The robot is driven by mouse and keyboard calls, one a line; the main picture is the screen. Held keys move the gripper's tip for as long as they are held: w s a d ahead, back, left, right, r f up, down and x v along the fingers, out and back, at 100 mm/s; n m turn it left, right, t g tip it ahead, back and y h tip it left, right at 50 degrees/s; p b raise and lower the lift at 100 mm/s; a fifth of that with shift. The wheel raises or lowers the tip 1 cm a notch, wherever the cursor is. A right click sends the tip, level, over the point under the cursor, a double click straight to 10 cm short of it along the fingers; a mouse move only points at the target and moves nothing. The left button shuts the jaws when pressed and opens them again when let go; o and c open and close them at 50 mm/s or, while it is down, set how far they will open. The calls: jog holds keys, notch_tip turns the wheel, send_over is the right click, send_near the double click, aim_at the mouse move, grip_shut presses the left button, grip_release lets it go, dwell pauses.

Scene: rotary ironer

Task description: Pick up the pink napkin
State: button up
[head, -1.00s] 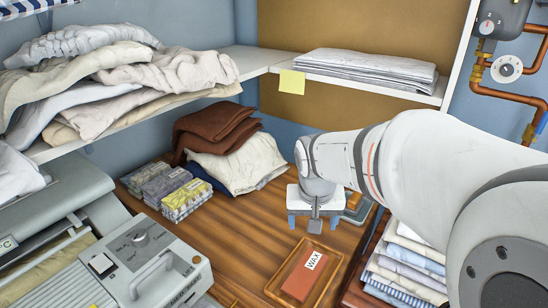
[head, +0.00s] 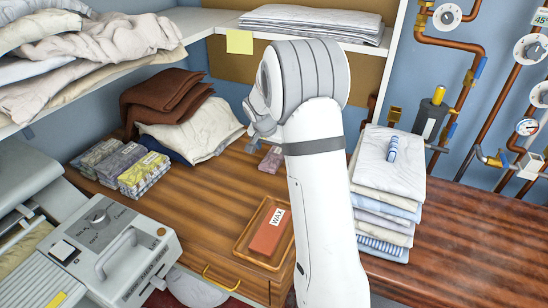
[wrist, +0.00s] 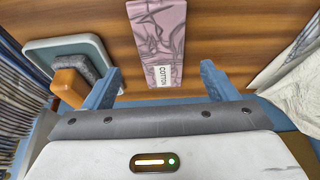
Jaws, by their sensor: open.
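The pink napkin (wrist: 157,40) lies folded flat on the brown wooden surface. It has a grey line pattern and a white label reading COTTON. In the head view a small part of the napkin (head: 271,160) shows just below my gripper (head: 260,146), which is partly hidden by my arm. In the wrist view my gripper (wrist: 160,70) is open, with one blue finger on each side of the napkin's near end. The jaws are empty, and I cannot tell the height left between the fingertips and the surface.
White cloth (wrist: 296,75) lies right. The head view shows patterned bundles (head: 143,175), a wax tray (head: 237,254) and stacked linen (head: 390,165); the shelf (head: 365,46) overhangs behind.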

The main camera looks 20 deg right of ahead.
aim_at(274, 157)
jog(key=x, duration=0.4)
jog(key=shift+w+f, duration=0.15)
jog(key=shift+w, duration=0.05)
jog(key=c, duration=1.1)
